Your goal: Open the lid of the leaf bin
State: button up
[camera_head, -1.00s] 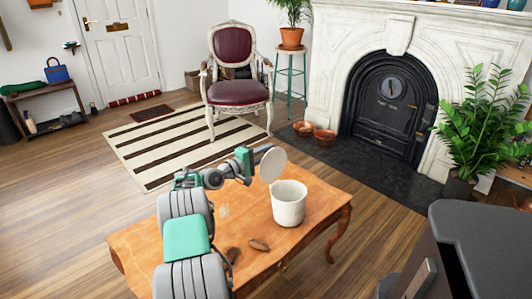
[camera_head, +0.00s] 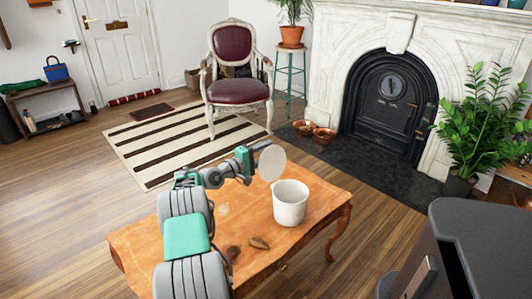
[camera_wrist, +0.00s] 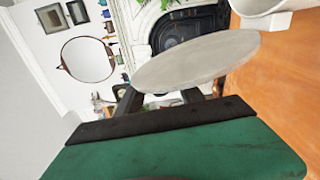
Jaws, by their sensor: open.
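The leaf bin (camera_head: 290,206) is a white, cup-shaped container standing upright on the wooden table. Its mouth is uncovered. A pale round disc, apparently its lid (camera_head: 271,163), stands steeply raised at the bin's left rim; whether a hinge joins them cannot be seen. My gripper (camera_head: 250,163) is just left of the disc. In the wrist view its dark open fingers (camera_wrist: 163,101) lie beside the grey disc (camera_wrist: 198,62), partly hidden by it; whether they touch it is unclear. Part of the bin (camera_wrist: 262,8) shows at the upper right there.
The wooden table (camera_head: 319,209) carries brown dry leaves (camera_head: 259,242) in front of the bin. A burgundy chair (camera_head: 236,90) stands behind on a striped rug (camera_head: 150,160). The fireplace (camera_head: 390,105) and a potted plant (camera_head: 480,130) are at the right. The tabletop right of the bin is clear.

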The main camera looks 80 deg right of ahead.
jog(key=p+v, duration=0.1)
jog(key=v, duration=0.8)
dwell(0.4)
dwell(0.4)
jog(key=b+v, duration=0.6)
jog(key=v, duration=0.2)
jog(key=shift+d+r, duration=0.1)
